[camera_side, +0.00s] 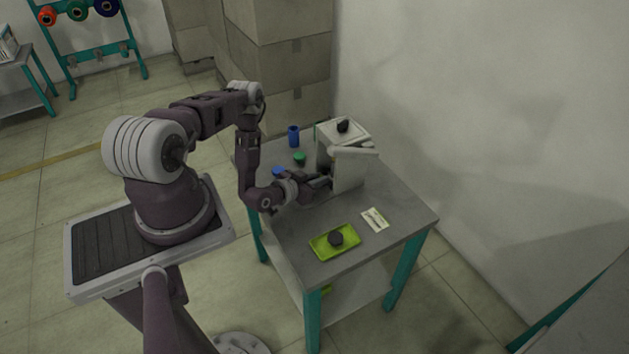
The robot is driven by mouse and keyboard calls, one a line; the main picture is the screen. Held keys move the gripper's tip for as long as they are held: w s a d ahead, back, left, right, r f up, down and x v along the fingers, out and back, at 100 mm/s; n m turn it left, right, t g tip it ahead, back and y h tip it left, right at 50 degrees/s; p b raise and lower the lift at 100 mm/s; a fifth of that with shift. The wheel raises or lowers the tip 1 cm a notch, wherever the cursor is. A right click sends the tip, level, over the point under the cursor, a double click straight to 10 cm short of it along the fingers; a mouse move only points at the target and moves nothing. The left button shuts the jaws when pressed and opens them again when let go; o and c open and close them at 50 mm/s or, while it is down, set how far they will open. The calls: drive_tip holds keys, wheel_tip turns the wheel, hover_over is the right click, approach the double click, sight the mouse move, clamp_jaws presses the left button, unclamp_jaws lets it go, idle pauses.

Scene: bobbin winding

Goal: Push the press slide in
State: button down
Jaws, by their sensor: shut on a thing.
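The press is a pale box-shaped machine (350,165) with a black knob on top, standing at the back right of the grey table. My gripper (328,181) is at the press's front left face, low down, with my arm reaching in from the left. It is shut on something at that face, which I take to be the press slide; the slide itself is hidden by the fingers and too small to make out. I cannot tell how far in the slide sits.
On the grey table (291,236) lie a green tray (322,252) holding a dark round piece (335,238) and a white card (375,219). A blue cylinder (293,135), a green piece (299,158) and a blue piece (278,171) stand behind my forearm. A wall rises at right.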

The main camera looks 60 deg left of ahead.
drive_tip(key=shift+w+d, duration=0.1)
drive_tip(key=shift+w, duration=0.05)
drive_tip(key=c, duration=1.5)
unclamp_jaws()
drive_tip(key=shift+o, duration=0.2)
